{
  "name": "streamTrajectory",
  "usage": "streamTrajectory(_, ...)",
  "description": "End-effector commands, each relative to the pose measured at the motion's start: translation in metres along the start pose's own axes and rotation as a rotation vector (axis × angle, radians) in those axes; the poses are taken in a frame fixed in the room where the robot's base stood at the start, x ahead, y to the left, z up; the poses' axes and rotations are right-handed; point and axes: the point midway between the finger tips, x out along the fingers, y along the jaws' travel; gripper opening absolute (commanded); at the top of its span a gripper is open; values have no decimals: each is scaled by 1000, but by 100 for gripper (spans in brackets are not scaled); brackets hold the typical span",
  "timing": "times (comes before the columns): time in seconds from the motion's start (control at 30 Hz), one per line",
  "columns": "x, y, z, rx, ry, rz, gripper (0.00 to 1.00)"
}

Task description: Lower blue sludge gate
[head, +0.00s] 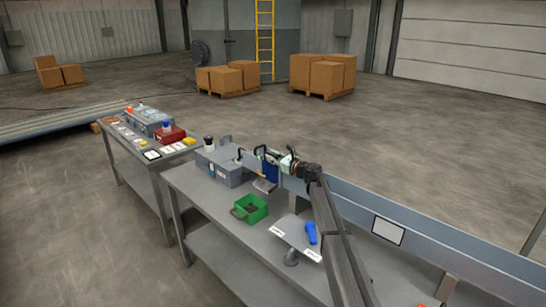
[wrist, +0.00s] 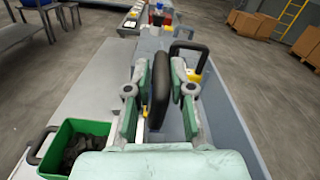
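The blue sludge gate (head: 271,171) is an upright blue plate at the grey trough in the head view, with a black handle above it. My gripper (head: 287,162) is at this handle. In the wrist view my gripper (wrist: 160,75) has its green fingers on either side of a thick black handle (wrist: 159,92), close against it, and appears shut on it. The blue plate is hidden in the wrist view, so I cannot see how low it sits.
The long grey trough (head: 365,207) runs along the bench. Another black handle with yellow parts (wrist: 187,52) stands beyond my gripper. A green bin (head: 249,209) with dark contents and a tilted tray with a blue item (head: 311,232) stand in front. A side table (head: 150,155) holds several items.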

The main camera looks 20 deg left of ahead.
Motion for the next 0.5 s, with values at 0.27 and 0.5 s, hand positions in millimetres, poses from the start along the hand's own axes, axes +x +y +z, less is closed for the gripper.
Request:
streamTrajectory(0.27,0,0,0,3,-1,-2,41)
streamTrajectory(0.5,-8,0,1,3,-2,-3,41)
